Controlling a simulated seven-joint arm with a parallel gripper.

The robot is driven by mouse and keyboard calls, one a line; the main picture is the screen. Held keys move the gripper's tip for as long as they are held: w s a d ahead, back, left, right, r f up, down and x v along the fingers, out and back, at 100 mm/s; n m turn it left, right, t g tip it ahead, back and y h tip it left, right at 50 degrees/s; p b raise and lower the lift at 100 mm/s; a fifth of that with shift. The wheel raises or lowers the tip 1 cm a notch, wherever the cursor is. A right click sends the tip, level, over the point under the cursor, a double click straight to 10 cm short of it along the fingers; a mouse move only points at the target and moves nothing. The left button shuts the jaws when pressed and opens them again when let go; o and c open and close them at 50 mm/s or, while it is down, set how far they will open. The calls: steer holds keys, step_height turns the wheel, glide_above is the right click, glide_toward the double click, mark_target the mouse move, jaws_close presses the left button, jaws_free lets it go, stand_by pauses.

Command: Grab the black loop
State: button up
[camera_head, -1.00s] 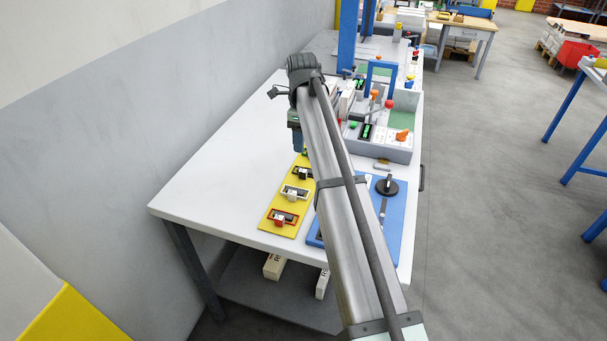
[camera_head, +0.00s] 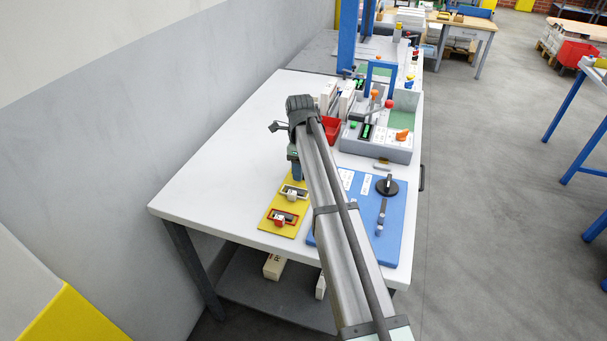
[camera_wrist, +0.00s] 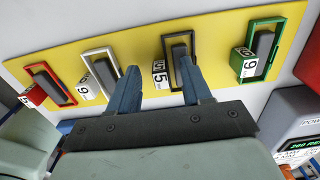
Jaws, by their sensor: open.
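The black loop (camera_wrist: 166,50) is a rectangular frame on the yellow board (camera_wrist: 140,50), with a white block marked 5 beside it. My gripper (camera_wrist: 161,75) is open and empty in the wrist view. Its two blue fingers point at the board, with the right finger close to the near end of the black loop and the left finger near the white loop (camera_wrist: 84,62). I cannot tell whether either finger touches. In the head view my gripper (camera_head: 297,172) is over the board's far part, and the black loop is hidden there.
The red loop (camera_wrist: 34,77) is at the left and the green loop (camera_wrist: 277,65) at the right of the board. A blue panel (camera_head: 362,235) lies right of the board. The table's left side is clear.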

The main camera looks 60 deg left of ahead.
jaws_close()
stand_by(0.4)
steer(key=shift+r, duration=0.15)
